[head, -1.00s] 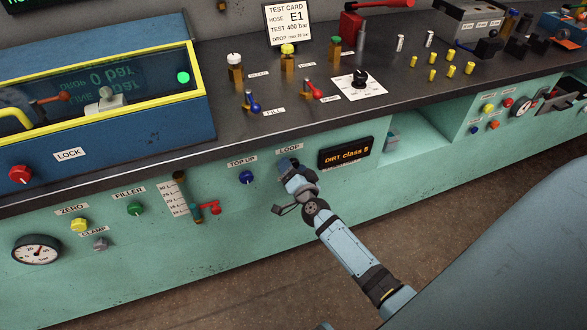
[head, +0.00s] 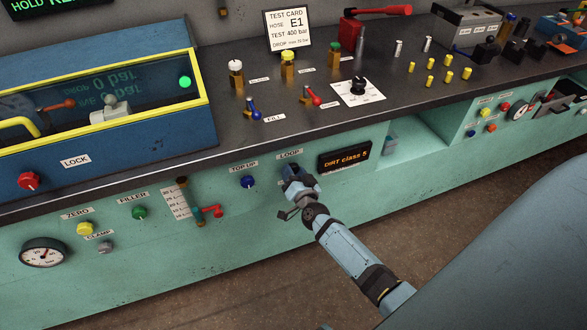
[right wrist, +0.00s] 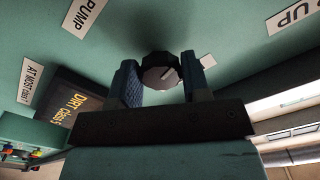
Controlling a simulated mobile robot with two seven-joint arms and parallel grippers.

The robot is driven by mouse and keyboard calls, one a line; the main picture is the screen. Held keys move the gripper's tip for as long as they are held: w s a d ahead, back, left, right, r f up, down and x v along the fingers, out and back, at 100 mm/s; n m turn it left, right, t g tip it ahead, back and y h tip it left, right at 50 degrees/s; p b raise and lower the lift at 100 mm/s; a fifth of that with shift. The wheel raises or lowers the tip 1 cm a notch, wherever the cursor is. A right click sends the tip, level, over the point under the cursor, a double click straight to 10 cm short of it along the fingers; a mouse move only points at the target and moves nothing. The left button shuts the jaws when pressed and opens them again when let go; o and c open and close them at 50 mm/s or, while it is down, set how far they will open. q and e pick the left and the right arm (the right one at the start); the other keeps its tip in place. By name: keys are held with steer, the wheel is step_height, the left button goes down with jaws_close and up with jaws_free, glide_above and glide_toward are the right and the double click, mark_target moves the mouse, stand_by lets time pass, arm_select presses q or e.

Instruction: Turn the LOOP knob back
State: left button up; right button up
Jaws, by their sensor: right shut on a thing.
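In the head view the gripper hides the knob under that label. In the right wrist view the round black LOOP knob (right wrist: 158,68), with a pale mark on its face, sits between the two fingers of my right gripper (right wrist: 161,76). The gripper is shut on the knob. My left gripper is not in view.
The blue TOP UP knob (head: 248,181) is left of the gripper. The dirt class display (head: 345,156) is close on its right. The worktop edge overhangs above. A red-handled valve (head: 210,211) stands farther left. The floor below is clear.

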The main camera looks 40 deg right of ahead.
steer(key=n+p, duration=0.2)
steer(key=shift+r+n+p, duration=0.2)
steer(key=shift+n+p, duration=0.15)
steer(key=shift+n, duration=0.05)
steer(key=n+p, duration=0.2)
steer(key=shift+n, duration=0.4)
steer(key=n+p, duration=0.2)
steer(key=shift+d+f+n, duration=0.1)
steer(key=shift+n, duration=0.2)
steer(key=shift+n+p, duration=0.35)
steer(key=shift+n, duration=0.55)
steer(key=shift+n+p, duration=0.3)
steer(key=shift+n, duration=0.6)
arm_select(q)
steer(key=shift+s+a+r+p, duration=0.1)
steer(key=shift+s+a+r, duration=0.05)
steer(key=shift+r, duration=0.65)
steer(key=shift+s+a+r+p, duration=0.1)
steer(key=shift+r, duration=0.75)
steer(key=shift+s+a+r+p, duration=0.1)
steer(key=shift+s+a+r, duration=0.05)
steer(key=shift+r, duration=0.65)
arm_select(e)
steer(key=shift+d+f+n, duration=0.1)
steer(key=shift+n, duration=1.6)
